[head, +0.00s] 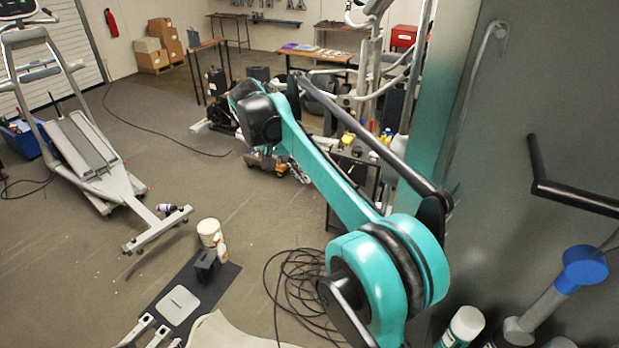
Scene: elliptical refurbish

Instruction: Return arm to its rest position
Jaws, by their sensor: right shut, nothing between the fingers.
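My right arm, teal and black, rises from the bottom right of the head view, from a large round joint, and reaches up and left over the floor. A slim black rod runs along its upper side. My right gripper (262,120) is at the dark far end of the arm, shut and empty. Its fingertips are hard to make out against the clutter behind. It appears to hang in the air, and I see no contact with anything. My left arm and left gripper are not in view.
A grey exercise machine (88,160) stands at the left. A dark mat (222,278) with a white tub (208,232) beside it lies on the floor. Black cable coils (298,285) lie near my arm. A large grey panel (560,90) stands close at the right. The left-centre floor is mostly clear.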

